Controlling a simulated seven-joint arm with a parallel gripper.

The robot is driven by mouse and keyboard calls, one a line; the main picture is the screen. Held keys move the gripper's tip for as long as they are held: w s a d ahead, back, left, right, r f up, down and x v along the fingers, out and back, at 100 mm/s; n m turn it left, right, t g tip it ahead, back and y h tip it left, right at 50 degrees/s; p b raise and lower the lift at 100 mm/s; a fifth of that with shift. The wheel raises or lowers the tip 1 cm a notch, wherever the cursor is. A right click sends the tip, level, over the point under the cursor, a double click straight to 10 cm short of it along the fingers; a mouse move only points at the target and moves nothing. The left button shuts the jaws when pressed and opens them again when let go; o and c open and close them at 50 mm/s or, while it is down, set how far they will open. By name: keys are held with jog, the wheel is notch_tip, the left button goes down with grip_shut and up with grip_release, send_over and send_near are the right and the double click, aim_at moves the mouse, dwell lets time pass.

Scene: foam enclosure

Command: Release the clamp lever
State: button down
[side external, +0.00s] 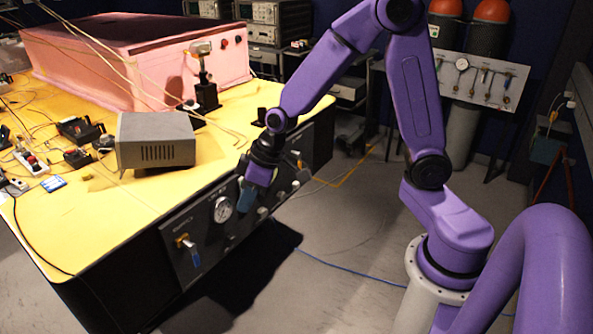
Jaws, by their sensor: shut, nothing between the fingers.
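My gripper (248,194) hangs at the front panel (176,228) of the yellow-topped table, just right of a round white-faced gauge (222,209). Its fingers look shut, small and dark, with a blue-grey part at their end. I cannot tell whether they touch the panel. A brass valve with a blue lever handle (194,257) is on the panel's left part, apart from my gripper. No part can be identified for certain as the clamp lever. The panel fittings behind and right of my gripper are partly hidden.
A grey box (155,141) sits on the yellow tabletop (75,228) near the front edge. Behind it are a black stand (206,96) and a large pink foam box (130,58) with loose cables. Open floor (340,235) lies right of the table.

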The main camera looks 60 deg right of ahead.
jog(key=w+d+f+m+t+h, duration=0.35)
jog(key=w+d+f, duration=0.25)
jog(key=w+d, duration=0.65)
jog(key=d+f+m+g+h, duration=0.1)
jog(key=d+f, duration=0.3)
jog(key=d, duration=0.6)
jog(key=d+f+m+g+h, duration=0.1)
jog(key=d+f+m+h, duration=0.2)
jog(key=d, duration=0.7)
jog(key=shift+s+d+f+h, duration=0.3)
jog(key=shift+s+f+h, duration=0.1)
jog(key=shift+h, duration=0.45)
jog(key=shift+m, duration=0.25)
jog(key=w+d+f, duration=0.3)
jog(key=d+f, duration=0.5)
jog(key=shift+w+d, duration=0.3)
jog(key=shift+w, duration=0.1)
